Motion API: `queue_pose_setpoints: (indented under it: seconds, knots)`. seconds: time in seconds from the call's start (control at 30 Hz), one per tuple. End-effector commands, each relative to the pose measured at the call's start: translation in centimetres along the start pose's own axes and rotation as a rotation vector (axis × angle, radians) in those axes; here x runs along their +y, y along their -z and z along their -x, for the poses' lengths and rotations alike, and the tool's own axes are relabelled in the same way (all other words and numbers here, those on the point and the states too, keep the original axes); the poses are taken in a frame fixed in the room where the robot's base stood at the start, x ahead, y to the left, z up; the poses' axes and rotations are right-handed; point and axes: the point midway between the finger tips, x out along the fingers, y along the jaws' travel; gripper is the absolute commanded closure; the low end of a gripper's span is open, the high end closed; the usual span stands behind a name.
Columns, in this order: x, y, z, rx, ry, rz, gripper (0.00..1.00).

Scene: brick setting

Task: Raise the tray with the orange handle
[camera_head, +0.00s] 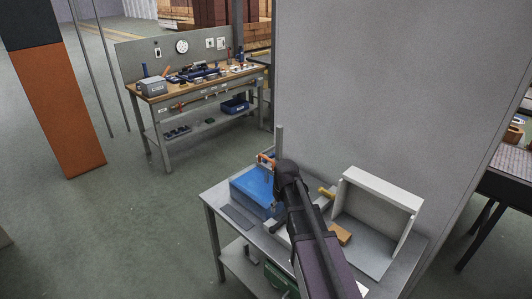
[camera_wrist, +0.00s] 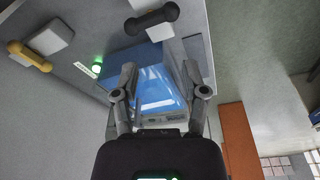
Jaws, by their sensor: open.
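A blue box-like body (camera_head: 252,190) stands at the back left of the grey workbench (camera_head: 226,222). An orange part (camera_head: 266,160), possibly the handle, shows at its far edge, partly hidden by my arm. I cannot clearly make out a separate tray. In the wrist view, my gripper (camera_wrist: 158,76) is open, its two fingers apart with the blue surface (camera_wrist: 158,92) beyond and between them. Nothing is held. No orange handle is clear in the wrist view; whether the fingers touch the blue body cannot be told.
A yellow handle (camera_head: 327,192), also in the wrist view (camera_wrist: 30,57), and a black handle (camera_wrist: 153,20) sit on pale blocks. A white open-fronted box (camera_head: 383,188) and a wood-coloured piece (camera_head: 340,234) stand right of my arm. A grey wall (camera_head: 385,85) rises behind.

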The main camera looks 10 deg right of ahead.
Motion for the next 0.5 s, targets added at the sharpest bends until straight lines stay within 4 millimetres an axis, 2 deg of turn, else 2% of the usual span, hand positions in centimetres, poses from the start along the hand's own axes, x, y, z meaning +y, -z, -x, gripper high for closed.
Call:
queue_pose_setpoints:
  seconds: [0.17, 0.27, 0.37, 0.5]
  knots:
    - [0.4, 1.4, 0.5, -0.007, 0.006, 0.01, 0.43]
    - [1.0, 3.2, 1.1, -0.019, 0.015, 0.024, 0.43]
    - [1.8, 5.7, 2.0, -0.037, 0.029, 0.046, 0.43]
    - [3.2, 10.2, 3.4, -0.068, 0.057, 0.086, 0.43]
